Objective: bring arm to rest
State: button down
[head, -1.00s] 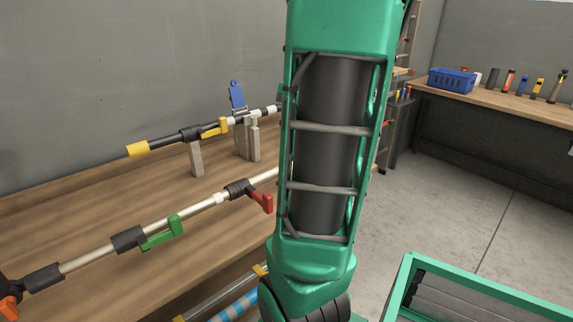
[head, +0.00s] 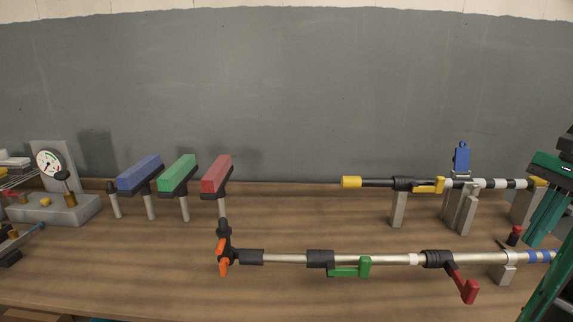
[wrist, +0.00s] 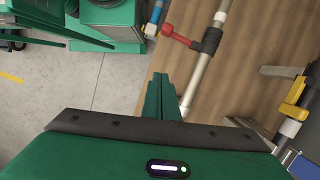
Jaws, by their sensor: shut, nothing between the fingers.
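My gripper (wrist: 164,97) shows in the wrist view as two green fingers closed together, with nothing between them. It is above the wooden bench, near the bench edge and to the left of a silver pipe (wrist: 203,75) with a red lever (wrist: 181,36). In the head view only green parts of my arm show, cut off at the right edge. How far the fingertips are above the bench is hard to tell.
In the head view the bench (head: 150,270) carries the front pipe (head: 390,259) with green and red levers, a rear pipe (head: 370,183) with a yellow lever, blue, green and red blocks on posts, and a gauge (head: 48,162). Bare floor (wrist: 60,95) lies left in the wrist view.

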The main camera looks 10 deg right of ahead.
jog(key=a+f+n, duration=0.1)
jog(key=a+n, duration=0.1)
jog(key=a, duration=0.1)
jog(key=w+a+f+n, duration=0.1)
jog(key=a+f+n, duration=0.1)
jog(key=a, duration=0.2)
jog(key=w+a+f+n, duration=0.1)
jog(key=a+f, duration=0.1)
jog(key=a, duration=0.2)
jog(key=shift+w+a+n, duration=0.1)
jog(key=shift+a+n, duration=0.15)
jog(key=shift+n, duration=0.15)
jog(key=s+a+f+n+h, duration=0.2)
jog(key=s+a+f+n, duration=0.3)
jog(key=a+f+n, duration=0.1)
jog(key=shift+a+f+n+h, duration=0.3)
jog(key=shift+a+f+n, duration=0.05)
jog(key=shift+a+n, duration=0.05)
jog(key=shift+w+f, duration=0.25)
jog(key=shift+w, duration=0.35)
